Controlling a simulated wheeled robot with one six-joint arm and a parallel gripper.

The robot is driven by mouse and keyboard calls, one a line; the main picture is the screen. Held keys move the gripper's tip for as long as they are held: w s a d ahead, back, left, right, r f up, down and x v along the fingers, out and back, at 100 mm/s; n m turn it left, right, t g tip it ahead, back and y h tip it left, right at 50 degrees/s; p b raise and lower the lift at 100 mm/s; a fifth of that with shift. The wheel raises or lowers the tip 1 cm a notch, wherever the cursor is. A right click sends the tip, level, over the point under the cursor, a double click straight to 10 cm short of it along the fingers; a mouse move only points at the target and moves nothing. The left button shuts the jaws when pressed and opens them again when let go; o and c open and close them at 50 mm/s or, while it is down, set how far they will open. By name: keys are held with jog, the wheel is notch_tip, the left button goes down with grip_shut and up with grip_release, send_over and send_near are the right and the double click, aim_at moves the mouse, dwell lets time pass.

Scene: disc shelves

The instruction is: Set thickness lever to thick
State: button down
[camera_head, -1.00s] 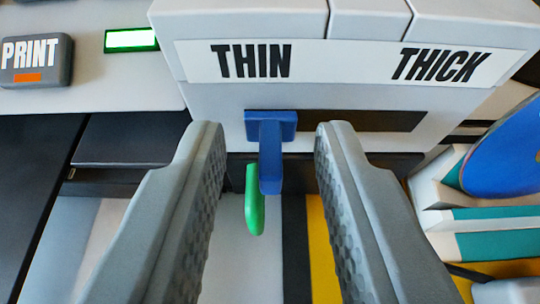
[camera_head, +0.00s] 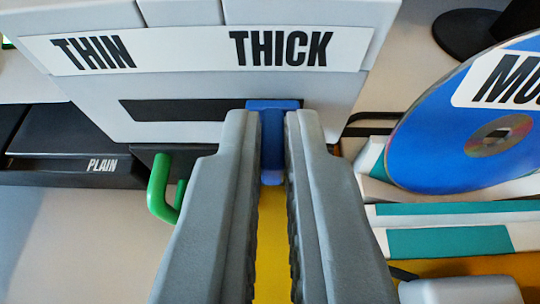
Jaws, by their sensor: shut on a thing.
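The blue thickness lever (camera_head: 272,120) sits at the right end of the dark slot (camera_head: 185,110) in the grey machine front. The label strip above reads THIN (camera_head: 93,52) on the left and THICK (camera_head: 281,48) on the right; the lever is below THICK. My gripper (camera_head: 270,130) is shut on the lever, one grey finger on each side. The lower part of the lever is partly hidden between the fingers.
A large blue disc (camera_head: 440,140) stands close on the right in a white and teal rack (camera_head: 450,241). A yellow surface (camera_head: 270,250) lies below the fingers.

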jog(key=shift+d, duration=0.15)
jog(key=c, duration=1.6)
grip_release()
jog(key=shift+d, duration=0.2)
jog(key=shift+o, duration=0.2)
jog(key=v, duration=1.7)
jog(key=shift+s+r, duration=0.15)
